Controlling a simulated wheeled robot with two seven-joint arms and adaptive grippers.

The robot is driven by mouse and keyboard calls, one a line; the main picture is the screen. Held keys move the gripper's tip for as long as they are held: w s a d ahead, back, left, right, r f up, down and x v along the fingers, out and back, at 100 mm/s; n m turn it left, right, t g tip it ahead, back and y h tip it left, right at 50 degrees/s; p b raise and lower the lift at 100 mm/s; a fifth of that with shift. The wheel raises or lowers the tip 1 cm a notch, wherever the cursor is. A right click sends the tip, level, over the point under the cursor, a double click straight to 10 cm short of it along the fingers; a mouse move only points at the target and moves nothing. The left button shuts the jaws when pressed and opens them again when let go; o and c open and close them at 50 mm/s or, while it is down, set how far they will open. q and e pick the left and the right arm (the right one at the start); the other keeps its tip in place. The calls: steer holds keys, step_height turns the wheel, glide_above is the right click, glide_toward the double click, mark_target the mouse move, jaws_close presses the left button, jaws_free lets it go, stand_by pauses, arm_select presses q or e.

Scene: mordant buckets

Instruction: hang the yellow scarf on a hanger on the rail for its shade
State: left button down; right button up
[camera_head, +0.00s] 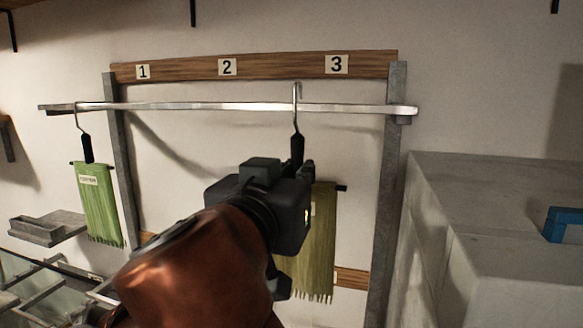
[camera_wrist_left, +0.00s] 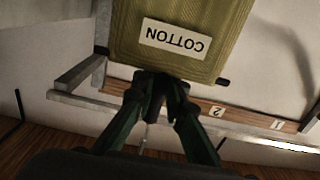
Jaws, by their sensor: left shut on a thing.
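My left gripper (camera_head: 303,172) is in front of the rail, and in the left wrist view (camera_wrist_left: 162,88) its fingers are closed at the hanger's neck. This hanger (camera_head: 297,148) has a black grip and a metal hook that reaches above the rail (camera_head: 220,107), below and left of the number 3. I cannot tell whether the hook rests on the rail. An olive-yellow scarf (camera_head: 322,240) hangs from its bar, partly hidden by my gripper. Its label reads COTTON in the left wrist view (camera_wrist_left: 174,40). My right gripper is out of view.
A green scarf (camera_head: 101,212) hangs on another hanger (camera_head: 86,148) at the rail's left end. A wooden board (camera_head: 190,70) above carries numbers 1, 2 and 3. A grey block (camera_head: 500,200) stands at right with a blue item (camera_head: 560,224). The rail between the hangers is clear.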

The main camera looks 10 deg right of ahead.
arm_select(q)
steer(key=shift+p+x, duration=1.2)
steer(key=shift+x, duration=1.05)
steer(key=shift+w+d+f+b, duration=0.1)
steer(key=shift+w+f+b, duration=0.15)
steer(key=shift+f+b, duration=0.25)
steer(key=shift+w+d+f+b, duration=0.15)
steer(key=shift+w+f+b, duration=0.2)
steer(key=shift+f, duration=0.2)
steer(key=shift+s, duration=0.1)
steer(key=c, duration=1.9)
jaws_free()
